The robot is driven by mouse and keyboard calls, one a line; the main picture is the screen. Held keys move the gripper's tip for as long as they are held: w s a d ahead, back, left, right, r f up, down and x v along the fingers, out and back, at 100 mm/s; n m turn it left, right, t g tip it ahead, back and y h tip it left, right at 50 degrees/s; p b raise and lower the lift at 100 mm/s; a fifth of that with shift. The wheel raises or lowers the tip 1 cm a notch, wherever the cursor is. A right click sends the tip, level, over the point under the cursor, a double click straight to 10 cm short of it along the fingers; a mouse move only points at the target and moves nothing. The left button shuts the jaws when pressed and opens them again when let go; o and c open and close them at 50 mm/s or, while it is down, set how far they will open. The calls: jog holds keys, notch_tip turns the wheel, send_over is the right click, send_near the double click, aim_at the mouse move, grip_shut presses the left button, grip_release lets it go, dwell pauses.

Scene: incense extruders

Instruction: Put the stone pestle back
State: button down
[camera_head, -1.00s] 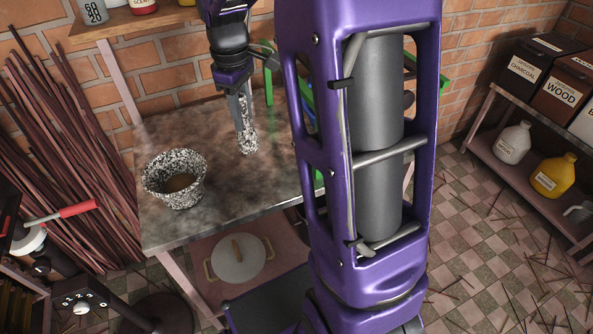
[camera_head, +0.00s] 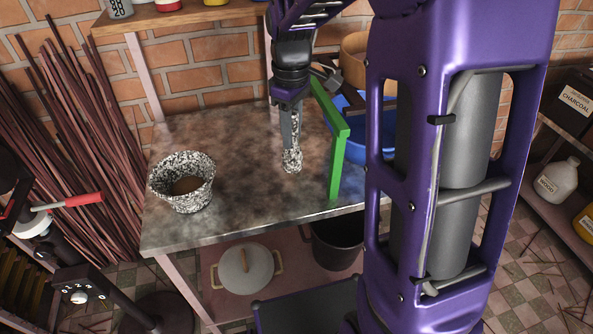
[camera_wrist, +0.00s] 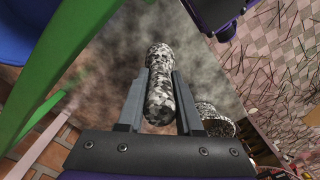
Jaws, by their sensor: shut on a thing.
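The speckled black-and-white stone pestle (camera_head: 292,160) is held in my gripper (camera_head: 291,140), which points down above the worktable. In the wrist view the pestle (camera_wrist: 160,95) lies between the two grey fingers of my gripper (camera_wrist: 160,98), with its rounded thick end beyond the fingertips. The matching speckled stone mortar (camera_head: 183,183) stands upright at the left of the table, with brown matter inside. The pestle is to the right of the mortar and apart from it. The mortar (camera_wrist: 214,120) shows partly behind a finger in the wrist view.
The worktable (camera_head: 240,215) has bare room between mortar and pestle. A green frame (camera_head: 338,160) stands close right of my gripper, with a blue basin (camera_head: 362,122) behind it. A shelf (camera_head: 190,17) with containers hangs above. A lidded pot (camera_head: 246,270) sits below.

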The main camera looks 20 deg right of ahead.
aim_at(292, 157)
jog(key=shift+f+b, duration=0.6)
jog(key=shift+f, duration=3)
jog(key=shift+f, duration=0.15)
jog(key=c, duration=0.6)
grip_release()
jog(key=shift+o, duration=0.2)
notch_tip(292, 157, up, 12)
jog(key=shift+r+p, duration=0.2)
jog(key=shift+p, duration=0.95)
